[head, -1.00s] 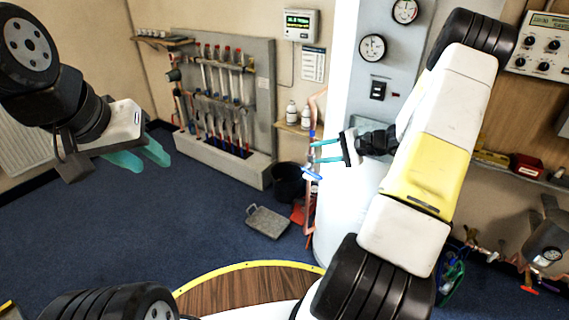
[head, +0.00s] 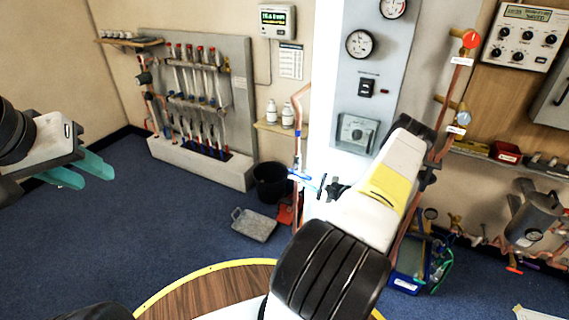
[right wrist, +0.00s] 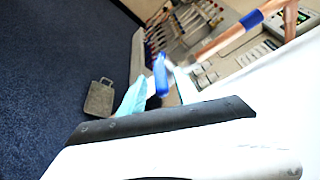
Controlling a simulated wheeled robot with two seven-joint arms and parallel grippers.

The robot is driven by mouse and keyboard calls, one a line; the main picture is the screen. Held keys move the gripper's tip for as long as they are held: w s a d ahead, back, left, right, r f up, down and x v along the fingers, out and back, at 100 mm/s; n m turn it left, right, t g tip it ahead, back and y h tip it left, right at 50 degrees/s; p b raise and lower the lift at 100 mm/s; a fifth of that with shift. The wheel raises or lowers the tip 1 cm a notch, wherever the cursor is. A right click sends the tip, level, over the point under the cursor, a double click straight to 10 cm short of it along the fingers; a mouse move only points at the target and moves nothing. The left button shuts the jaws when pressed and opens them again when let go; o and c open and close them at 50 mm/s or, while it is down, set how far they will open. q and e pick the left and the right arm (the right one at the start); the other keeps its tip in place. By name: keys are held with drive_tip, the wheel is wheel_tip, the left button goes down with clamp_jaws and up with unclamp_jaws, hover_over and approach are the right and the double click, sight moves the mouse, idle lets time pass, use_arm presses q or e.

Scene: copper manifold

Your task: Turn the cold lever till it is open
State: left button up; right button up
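A blue lever (head: 300,174) sits on a thin copper pipe (head: 299,150) with blue bands, left of the white column. My right gripper (head: 312,183) is right by the lever, partly hidden by its own arm. In the right wrist view the blue lever (right wrist: 161,75) shows between the two teal fingers (right wrist: 158,92), which stand apart; I cannot tell whether they touch it. A white tag lies just behind it. My left gripper (head: 82,170) is open and empty, far from the lever at the left.
A white column with a grey gauge panel (head: 375,90) stands right beside the lever. A shelf with white bottles (head: 272,113) is behind it. A black bucket (head: 270,183), a grey tray (head: 254,225) and a red item (head: 287,210) are on the floor. The blue floor at left is clear.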

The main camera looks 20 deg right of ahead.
sight(300, 175)
drive_tip(key=shift+x, duration=1.45)
clamp_jaws()
idle(0.3)
